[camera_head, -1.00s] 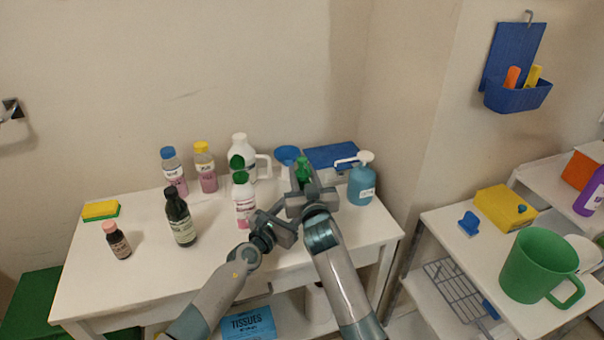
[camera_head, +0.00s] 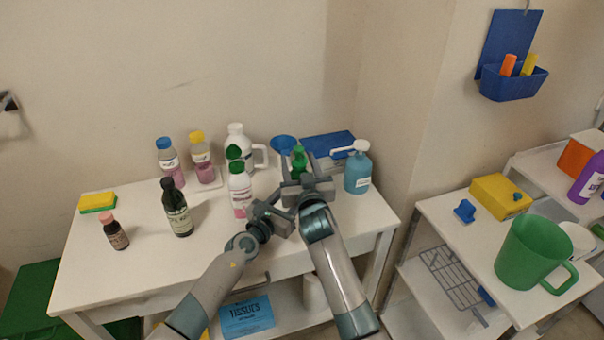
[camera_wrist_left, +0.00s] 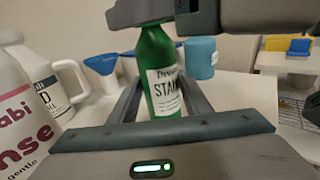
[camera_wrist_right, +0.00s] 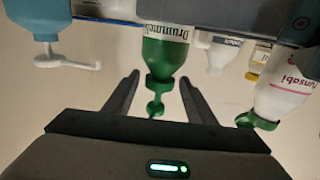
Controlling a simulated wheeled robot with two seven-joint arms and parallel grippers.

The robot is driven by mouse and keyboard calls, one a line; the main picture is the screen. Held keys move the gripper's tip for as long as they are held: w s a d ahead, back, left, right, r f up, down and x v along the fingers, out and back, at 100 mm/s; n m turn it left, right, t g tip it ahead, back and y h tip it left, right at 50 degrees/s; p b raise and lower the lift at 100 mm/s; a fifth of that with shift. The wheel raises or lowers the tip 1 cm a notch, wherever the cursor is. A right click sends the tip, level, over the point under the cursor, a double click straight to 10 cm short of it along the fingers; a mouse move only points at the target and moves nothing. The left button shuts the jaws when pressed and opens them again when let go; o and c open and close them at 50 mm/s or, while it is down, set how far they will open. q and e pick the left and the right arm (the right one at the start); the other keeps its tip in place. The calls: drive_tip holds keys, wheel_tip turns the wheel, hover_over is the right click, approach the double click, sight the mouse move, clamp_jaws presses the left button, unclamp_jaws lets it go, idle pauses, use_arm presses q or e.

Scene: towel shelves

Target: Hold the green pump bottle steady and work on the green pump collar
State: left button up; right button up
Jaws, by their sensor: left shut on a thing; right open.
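The green pump bottle (camera_head: 299,160) stands at the back of the white table, its upper part showing above my right gripper in the head view. In the left wrist view the bottle (camera_wrist_left: 160,75) is upright with a white label, between the fingers of my left gripper (camera_wrist_left: 157,90), which is shut on its body. My right gripper (camera_wrist_right: 158,82) is open, its fingers on either side of the green pump collar (camera_wrist_right: 157,82) with gaps showing. The pump head (camera_wrist_right: 155,106) points toward the right wrist camera. The bottle's base is hidden in the head view.
A white-and-green bottle (camera_head: 240,186) stands close left of my grippers. A blue pump bottle (camera_head: 358,170) stands close right. A blue funnel (camera_head: 284,146) and blue box (camera_head: 330,146) are behind. The table front (camera_head: 150,270) is clear.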

use_arm(q)
drive_tip(key=shift+a, duration=0.1)
use_arm(e)
drive_tip(key=s+d, duration=0.2)
drive_tip(key=s, duration=0.9)
drive_tip(key=shift+s, duration=0.3)
use_arm(q)
drive_tip(key=o, duration=1.4)
drive_tip(key=shift+s, duration=0.1)
drive_tip(key=v, duration=1.1)
drive_tip(key=shift+s+a, duration=0.2)
drive_tip(key=shift+s, duration=0.15)
drive_tip(key=shift+s+f, duration=0.1)
drive_tip(key=shift+f, duration=0.05)
use_arm(e)
drive_tip(key=shift+s, duration=0.1)
